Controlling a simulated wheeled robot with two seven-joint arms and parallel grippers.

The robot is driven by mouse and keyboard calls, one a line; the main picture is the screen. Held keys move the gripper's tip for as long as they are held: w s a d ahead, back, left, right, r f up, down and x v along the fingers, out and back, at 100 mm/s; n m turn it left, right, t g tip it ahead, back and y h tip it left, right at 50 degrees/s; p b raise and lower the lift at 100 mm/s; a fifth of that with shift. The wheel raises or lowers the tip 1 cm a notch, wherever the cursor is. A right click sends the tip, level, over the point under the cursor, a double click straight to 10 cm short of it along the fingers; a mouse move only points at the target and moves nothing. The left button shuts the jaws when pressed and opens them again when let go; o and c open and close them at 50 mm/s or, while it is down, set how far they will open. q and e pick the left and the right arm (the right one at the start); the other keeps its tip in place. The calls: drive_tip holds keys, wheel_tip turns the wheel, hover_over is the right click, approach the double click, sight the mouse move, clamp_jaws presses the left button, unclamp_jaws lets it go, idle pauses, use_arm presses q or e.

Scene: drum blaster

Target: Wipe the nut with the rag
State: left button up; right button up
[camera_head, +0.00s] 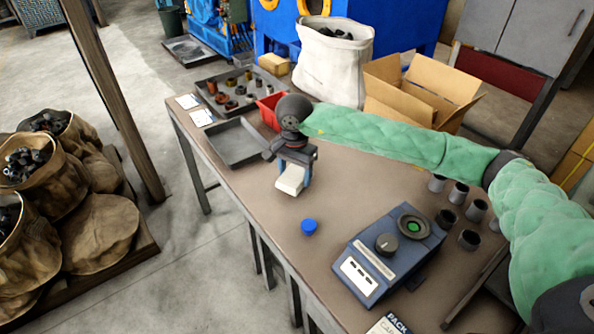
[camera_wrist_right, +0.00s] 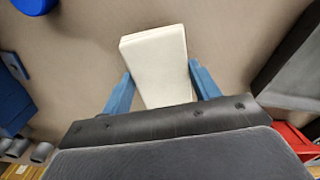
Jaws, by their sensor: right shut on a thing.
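My right gripper (camera_head: 293,172) is over the table, its blue fingers shut on a white, flat-sided block-like piece (camera_head: 290,182), which may be the folded rag. The white piece sticks out beyond the fingertips in the right wrist view (camera_wrist_right: 157,62). I cannot tell whether it touches the tabletop. A small round blue piece (camera_head: 309,227) stands on the table just in front of the gripper; it also shows at the top left of the right wrist view (camera_wrist_right: 34,4). I cannot tell which piece is the nut. My left gripper is out of view.
A dark tray (camera_head: 262,143) lies left of the gripper, with a red bin (camera_head: 268,112) behind. A parts tray (camera_head: 216,112) holds several metal fittings. A blue control box (camera_head: 360,284) and several grey cups (camera_head: 469,239) stand at right. The table's (camera_head: 260,215) front-left area is clear.

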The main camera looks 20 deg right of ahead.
sight(301, 170)
drive_tip(key=shift+r, duration=3.05)
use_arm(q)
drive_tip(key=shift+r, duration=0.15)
use_arm(e)
drive_tip(key=shift+n, duration=0.3)
drive_tip(key=shift+w+a+n, duration=0.1)
drive_tip(key=shift+n, duration=1.5)
drive_tip(key=n, duration=0.2)
drive_tip(key=w+n+p, duration=0.1)
drive_tip(key=n, duration=0.2)
drive_tip(key=shift+f, duration=0.15)
drive_tip(key=d+r+p, duration=0.2)
drive_tip(key=p, duration=0.3)
drive_tip(key=shift+d+r+n, duration=0.1)
drive_tip(key=shift+d+n, duration=0.1)
drive_tip(key=shift+n, duration=0.2)
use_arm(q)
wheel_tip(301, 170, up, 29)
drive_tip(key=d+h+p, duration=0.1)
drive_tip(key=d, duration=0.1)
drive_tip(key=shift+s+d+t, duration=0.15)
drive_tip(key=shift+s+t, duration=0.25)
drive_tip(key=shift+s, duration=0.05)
use_arm(e)
drive_tip(key=shift+d+r, duration=0.15)
drive_tip(key=shift+r, duration=0.2)
